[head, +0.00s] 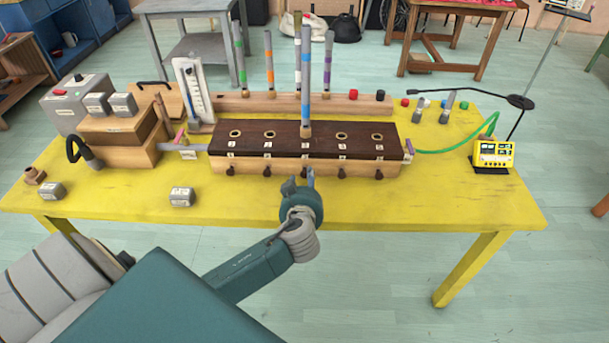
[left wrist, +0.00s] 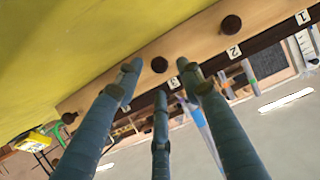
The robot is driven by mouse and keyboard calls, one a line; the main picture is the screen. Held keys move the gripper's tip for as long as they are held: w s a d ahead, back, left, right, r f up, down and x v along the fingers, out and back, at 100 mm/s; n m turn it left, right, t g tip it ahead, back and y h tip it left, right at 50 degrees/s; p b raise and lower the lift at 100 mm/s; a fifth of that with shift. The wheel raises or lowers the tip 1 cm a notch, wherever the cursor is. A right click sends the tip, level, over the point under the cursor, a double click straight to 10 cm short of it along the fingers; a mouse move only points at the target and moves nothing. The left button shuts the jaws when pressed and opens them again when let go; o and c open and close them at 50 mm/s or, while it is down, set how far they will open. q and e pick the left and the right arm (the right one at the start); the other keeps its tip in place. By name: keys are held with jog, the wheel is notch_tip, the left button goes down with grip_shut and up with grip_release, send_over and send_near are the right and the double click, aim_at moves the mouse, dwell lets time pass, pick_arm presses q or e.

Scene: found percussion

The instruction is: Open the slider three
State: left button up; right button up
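A wooden wind chest (head: 250,166) with a dark top stands on the yellow table. Several dark slider knobs stick out of its front, below numbered tags. The middle knob, slider three (head: 304,172), also shows in the left wrist view (left wrist: 159,65), close to the tag 3. A blue-striped pipe (head: 306,90) stands upright at the middle hole. My left gripper (head: 300,181) is just in front of the middle knob, its three fingers open and empty. In the left wrist view its fingertips (left wrist: 159,76) spread around the knob's position; contact cannot be told. My right gripper is not in view.
Neighbouring knobs (left wrist: 231,25) sit to either side along the front board. Other striped pipes (head: 269,62) stand in a rack behind. Wooden boxes (head: 118,130) and a grey weight (head: 182,196) are at left, a yellow meter (head: 493,154) at right. The table front (head: 420,205) is clear.

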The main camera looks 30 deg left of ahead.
aim_at(304, 175)
pick_arm(q)
jog(key=shift+x, duration=1.85)
jog(key=shift+s, duration=0.1)
grip_shut()
